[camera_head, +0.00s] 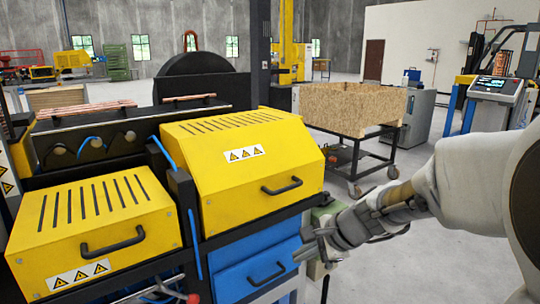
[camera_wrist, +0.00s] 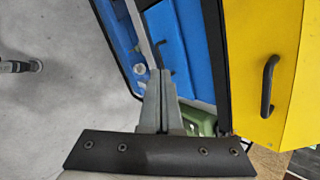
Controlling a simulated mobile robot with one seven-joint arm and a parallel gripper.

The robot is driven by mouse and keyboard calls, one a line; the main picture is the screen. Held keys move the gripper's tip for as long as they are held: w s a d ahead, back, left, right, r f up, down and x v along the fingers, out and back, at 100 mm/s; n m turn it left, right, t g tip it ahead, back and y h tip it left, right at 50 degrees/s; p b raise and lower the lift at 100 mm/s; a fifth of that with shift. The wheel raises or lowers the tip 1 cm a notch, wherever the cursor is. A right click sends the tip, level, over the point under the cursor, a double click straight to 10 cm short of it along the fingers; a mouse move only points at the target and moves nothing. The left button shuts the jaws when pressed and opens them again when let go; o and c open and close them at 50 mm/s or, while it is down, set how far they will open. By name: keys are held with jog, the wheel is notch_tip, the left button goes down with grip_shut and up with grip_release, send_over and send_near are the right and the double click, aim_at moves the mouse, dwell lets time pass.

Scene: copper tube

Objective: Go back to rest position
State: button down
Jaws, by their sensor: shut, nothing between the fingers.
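My gripper (camera_head: 308,252) is at the lower right of the head view, in front of the blue drawers (camera_head: 262,262) of the machine. My arm comes in from the right edge. In the wrist view my gripper (camera_wrist: 160,80) has its fingers together, with nothing between them. The blue panel (camera_wrist: 180,45) shows behind the fingertips. I cannot tell from the frames whether the fingers touch the machine, but they look apart from it.
A yellow machine cover (camera_head: 255,165) with a black handle stands left of my gripper, and a lower yellow cover (camera_head: 95,225) is further left. Copper tubes (camera_head: 85,108) lie on top behind. A wooden crate (camera_head: 355,105) on a cart stands behind my arm. Grey floor (camera_head: 420,265) is open below my arm.

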jog(key=s+d+r+n+h, duration=0.35)
jog(key=s+n, duration=0.45)
jog(key=s, duration=0.3)
jog(key=s+d+r+n+h, duration=0.35)
jog(key=s+n, duration=0.35)
jog(key=s, duration=0.4)
notch_tip(320, 180, up, 14)
jog(key=y+p, duration=0.1)
jog(key=p, duration=1.4)
jog(key=shift+w, duration=0.15)
jog(key=shift+d, duration=0.25)
